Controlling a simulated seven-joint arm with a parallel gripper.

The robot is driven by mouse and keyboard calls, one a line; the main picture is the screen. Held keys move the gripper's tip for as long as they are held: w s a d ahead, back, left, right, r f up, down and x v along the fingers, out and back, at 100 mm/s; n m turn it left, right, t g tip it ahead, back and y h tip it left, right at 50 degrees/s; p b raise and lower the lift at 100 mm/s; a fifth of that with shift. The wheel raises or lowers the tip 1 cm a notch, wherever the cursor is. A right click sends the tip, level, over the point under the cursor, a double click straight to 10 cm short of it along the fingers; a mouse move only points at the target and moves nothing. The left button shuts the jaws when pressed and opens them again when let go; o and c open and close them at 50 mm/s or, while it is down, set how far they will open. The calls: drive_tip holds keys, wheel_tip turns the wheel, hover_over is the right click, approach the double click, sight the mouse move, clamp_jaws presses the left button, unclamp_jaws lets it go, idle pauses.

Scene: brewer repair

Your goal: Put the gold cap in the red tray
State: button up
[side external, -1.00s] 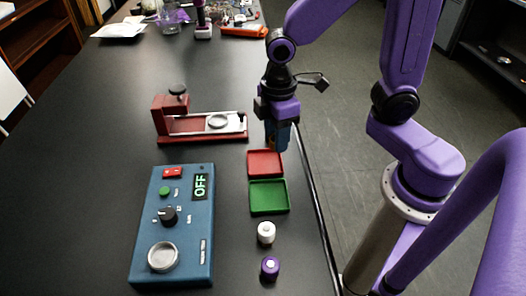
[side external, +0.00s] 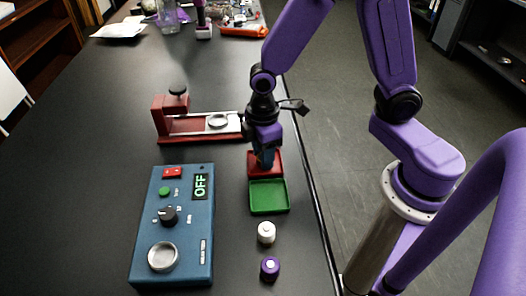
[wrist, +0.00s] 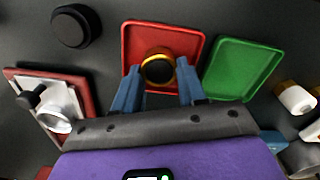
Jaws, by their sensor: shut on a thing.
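The gold cap (wrist: 158,69) shows in the wrist view as a gold ring with a dark middle, between the two blue fingers of my gripper (wrist: 158,88). My gripper is shut on it. The red tray (wrist: 131,40) lies directly behind the cap in that view. In the side view my gripper (side external: 265,163) points down over the red tray (side external: 278,170), and the cap is hidden by the fingers. I cannot tell whether the cap touches the tray floor.
The green tray (side external: 269,197) adjoins the red one. A white cap (side external: 266,232) and a purple cap (side external: 270,268) stand nearer the camera. A blue control box (side external: 186,240) reading OFF and a red-based fixture (side external: 200,138) are to the left. The table's right edge is close.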

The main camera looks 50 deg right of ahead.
drive_tip(key=shift+f, duration=0.15)
drive_tip(key=o, duration=0.9)
wheel_tip(320, 180, up, 12)
drive_tip(key=s+d, duration=0.2)
drive_tip(key=s, duration=0.3)
drive_tip(key=s+d, duration=0.2)
drive_tip(key=s, duration=0.4)
drive_tip(key=s+d+f, duration=0.1)
drive_tip(key=s+d, duration=0.1)
drive_tip(key=s, duration=0.3)
drive_tip(key=shift+s+d, duration=0.4)
